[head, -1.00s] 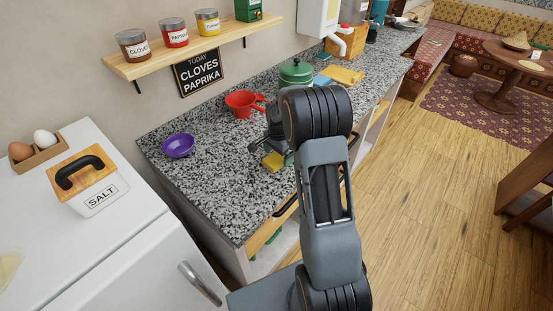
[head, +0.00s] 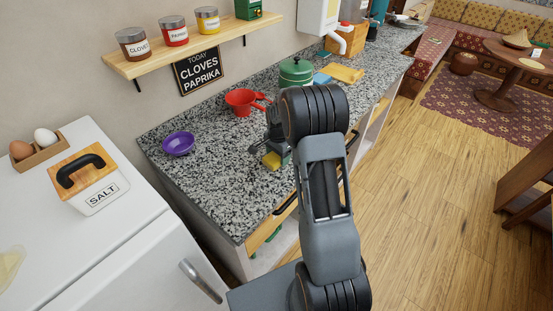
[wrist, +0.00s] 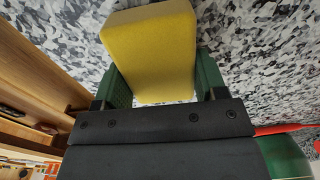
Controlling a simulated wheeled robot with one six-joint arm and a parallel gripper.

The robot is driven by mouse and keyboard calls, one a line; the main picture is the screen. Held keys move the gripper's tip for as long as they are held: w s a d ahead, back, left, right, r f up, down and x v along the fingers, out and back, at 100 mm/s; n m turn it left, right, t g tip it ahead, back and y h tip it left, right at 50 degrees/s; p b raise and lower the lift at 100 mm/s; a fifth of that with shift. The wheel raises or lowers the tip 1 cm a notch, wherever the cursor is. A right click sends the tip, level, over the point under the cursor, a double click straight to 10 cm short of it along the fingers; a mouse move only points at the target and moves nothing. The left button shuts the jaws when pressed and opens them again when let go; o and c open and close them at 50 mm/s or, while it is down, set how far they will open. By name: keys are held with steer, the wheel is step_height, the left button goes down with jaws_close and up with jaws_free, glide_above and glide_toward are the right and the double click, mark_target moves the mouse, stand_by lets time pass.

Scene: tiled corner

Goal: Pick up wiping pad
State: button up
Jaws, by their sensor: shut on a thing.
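The wiping pad (wrist: 150,45) is a yellow block. In the wrist view it sits between the two green fingers of my gripper (wrist: 160,85), which is shut on it. In the head view the yellow pad (head: 271,160) shows at the end of my gripper (head: 277,153), near the front edge of the speckled counter. Whether the pad touches the counter or is just above it I cannot tell. My arm hides part of the gripper in the head view.
On the counter (head: 210,185) stand a purple bowl (head: 178,143), a red measuring cup (head: 243,101) and a green lidded pot (head: 296,72). A yellow board (head: 342,74) lies behind. A spice shelf (head: 195,44) hangs above. The front left counter is clear.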

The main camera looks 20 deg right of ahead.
steer(key=shift+r, duration=0.45)
steer(key=r, duration=0.1)
steer(key=r+b, duration=0.1)
steer(key=shift+s+a+r, duration=0.1)
steer(key=shift+s+r, duration=0.1)
steer(key=shift+r, duration=0.15)
steer(key=s+a+r+b, duration=0.3)
steer(key=s+a+r, duration=0.2)
steer(key=s+r, duration=0.4)
steer(key=s, duration=0.3)
steer(key=shift+s+a+r, duration=0.15)
steer(key=shift+a+r, duration=0.05)
steer(key=shift+a, duration=0.2)
